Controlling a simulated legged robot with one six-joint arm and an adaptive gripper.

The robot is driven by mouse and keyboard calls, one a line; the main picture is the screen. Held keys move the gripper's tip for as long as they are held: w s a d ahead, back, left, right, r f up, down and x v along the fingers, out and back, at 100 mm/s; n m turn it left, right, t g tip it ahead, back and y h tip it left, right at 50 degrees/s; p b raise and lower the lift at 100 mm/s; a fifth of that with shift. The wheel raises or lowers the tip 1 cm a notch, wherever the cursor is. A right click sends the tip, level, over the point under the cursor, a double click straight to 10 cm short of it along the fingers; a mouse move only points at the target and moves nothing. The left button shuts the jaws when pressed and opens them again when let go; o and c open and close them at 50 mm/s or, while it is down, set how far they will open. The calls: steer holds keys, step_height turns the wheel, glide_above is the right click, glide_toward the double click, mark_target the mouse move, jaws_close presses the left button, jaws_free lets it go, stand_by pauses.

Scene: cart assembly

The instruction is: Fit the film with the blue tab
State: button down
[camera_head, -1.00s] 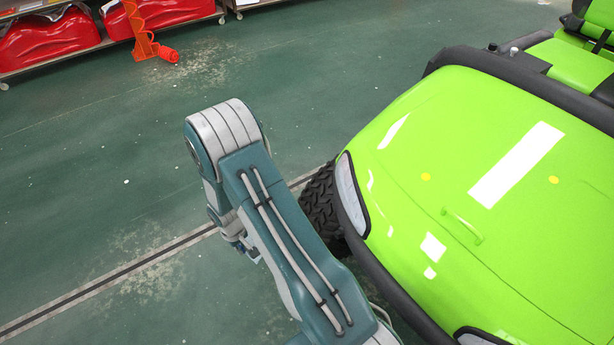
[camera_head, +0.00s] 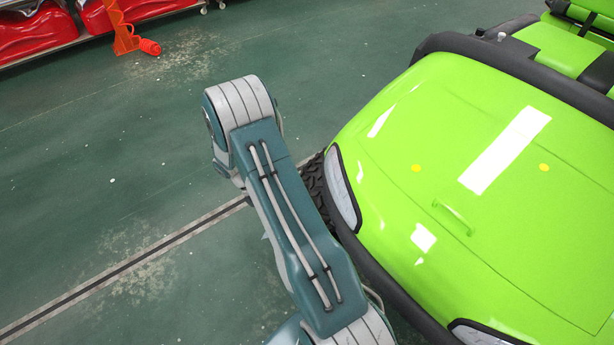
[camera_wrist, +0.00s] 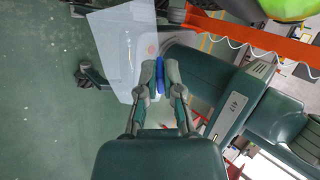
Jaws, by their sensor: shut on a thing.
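My gripper (camera_wrist: 160,80) shows in the wrist view with its two fingers closed around the blue tab (camera_wrist: 160,72). The film (camera_wrist: 122,45), a pale see-through sheet, hangs from the tab and spreads up and left in that view. In the camera_head view my gripper is hidden, and I cannot make out the film clearly. The green cart (camera_head: 400,240) stands on the right, with its front headlight (camera_head: 342,190) next to my arm. A small part of a bright green surface (camera_wrist: 288,8) shows at the top right of the wrist view.
The second headlight (camera_head: 480,332) is at the bottom edge. A black bumper (camera_head: 385,280) edges the cart's front. A rack with red body parts (camera_head: 35,35) and an orange stand (camera_head: 125,35) are at the far upper left. The green floor (camera_head: 100,160) on the left is clear.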

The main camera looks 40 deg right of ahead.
mark_target(340, 178)
steer(key=s+d+r+n+t+h, duration=0.1)
steer(key=s+d+r+n+h, duration=0.1)
steer(key=d+r+n+h, duration=0.6)
steer(key=shift+s+d+r+h, duration=0.2)
steer(key=shift+d+r+h, duration=0.25)
steer(key=shift+r+h, duration=0.25)
steer(key=shift+a, duration=0.15)
steer(key=shift+x, duration=2.25)
steer(key=shift+s+d+f, duration=0.2)
steer(key=shift+s+d, duration=0.05)
steer(key=shift+d, duration=0.35)
steer(key=c, duration=0.7)
jaws_free()
